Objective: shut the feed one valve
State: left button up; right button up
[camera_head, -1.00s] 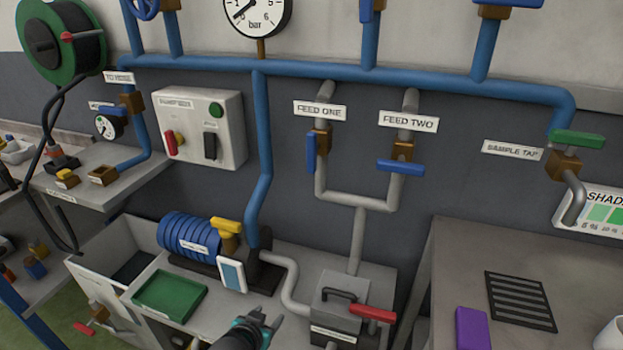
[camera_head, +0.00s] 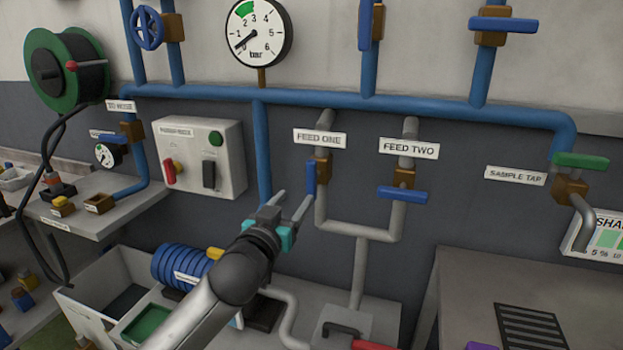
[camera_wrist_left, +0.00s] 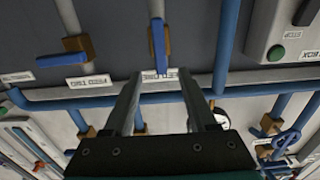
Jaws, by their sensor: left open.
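The feed one valve has a brass body (camera_head: 322,165) and a blue lever (camera_head: 311,178) hanging straight down, in line with its grey pipe. Its label (camera_head: 320,138) reads FEED ONE. My left gripper (camera_head: 290,205) is open and empty, just below and left of the lever in the head view. In the left wrist view, the blue lever (camera_wrist_left: 159,48) lies beyond and between the open fingers of the left gripper (camera_wrist_left: 158,76); I see no contact. My right gripper is not in view.
The feed two valve's blue lever (camera_head: 402,194) stands crosswise to its pipe, right of feed one. A blue main pipe (camera_head: 350,101) runs above, and a pressure gauge (camera_head: 258,33) reads near zero. The green sample tap lever (camera_head: 581,160) is at the right.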

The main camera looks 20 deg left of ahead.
aim_at(310, 180)
pick_arm(q)
jog(key=w, duration=0.6)
jog(key=w+b, duration=0.1)
jog(key=w, duration=0.4)
jog(key=shift+w+d, duration=0.2)
jog(key=shift+w, duration=0.15)
grip_shut()
dwell(0.3)
